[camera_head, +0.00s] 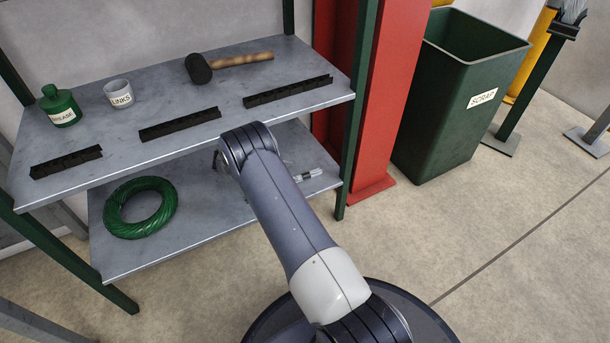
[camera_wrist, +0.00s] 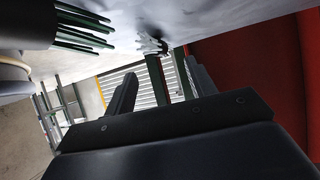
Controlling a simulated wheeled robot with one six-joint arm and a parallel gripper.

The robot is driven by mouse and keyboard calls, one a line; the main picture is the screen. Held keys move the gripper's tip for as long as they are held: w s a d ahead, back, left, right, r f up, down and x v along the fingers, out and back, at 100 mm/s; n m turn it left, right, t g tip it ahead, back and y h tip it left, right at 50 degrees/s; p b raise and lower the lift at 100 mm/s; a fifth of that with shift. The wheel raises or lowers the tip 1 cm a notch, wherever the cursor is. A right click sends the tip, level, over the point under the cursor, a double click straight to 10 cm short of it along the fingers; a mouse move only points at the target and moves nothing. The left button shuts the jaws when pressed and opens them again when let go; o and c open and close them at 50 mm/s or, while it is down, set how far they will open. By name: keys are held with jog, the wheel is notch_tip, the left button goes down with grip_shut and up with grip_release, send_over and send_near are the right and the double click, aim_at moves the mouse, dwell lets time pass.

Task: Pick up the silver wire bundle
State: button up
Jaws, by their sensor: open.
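A small silver bundle (camera_head: 308,174) lies on the lower shelf, near its right front corner, partly hidden behind my arm. In the wrist view a silver frayed piece (camera_wrist: 151,43) shows at the grey surface, beyond the fingers; it looks like the same bundle. My gripper (camera_wrist: 162,88) is open, with its two dark fingers apart and nothing visible between them. In the head view the gripper is mostly hidden behind my arm, by the shelf front. Silver strands (camera_head: 574,11) also stand in a holder at the far upper right.
A green wire coil (camera_head: 140,207) lies on the lower shelf (camera_head: 190,225). The upper shelf (camera_head: 205,135) overhangs it, holding dark rails, a mallet (camera_head: 228,63), a bottle and a cup. A red column (camera_head: 362,110) and a scrap bin (camera_head: 440,110) stand right. Green strands (camera_wrist: 85,32) show in the wrist view.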

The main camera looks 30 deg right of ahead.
aim_at(306, 174)
jog(key=x, duration=0.5)
jog(key=shift+d+f, duration=0.15)
jog(key=shift+d, duration=0.2)
jog(key=shift+c, duration=0.4)
grip_shut()
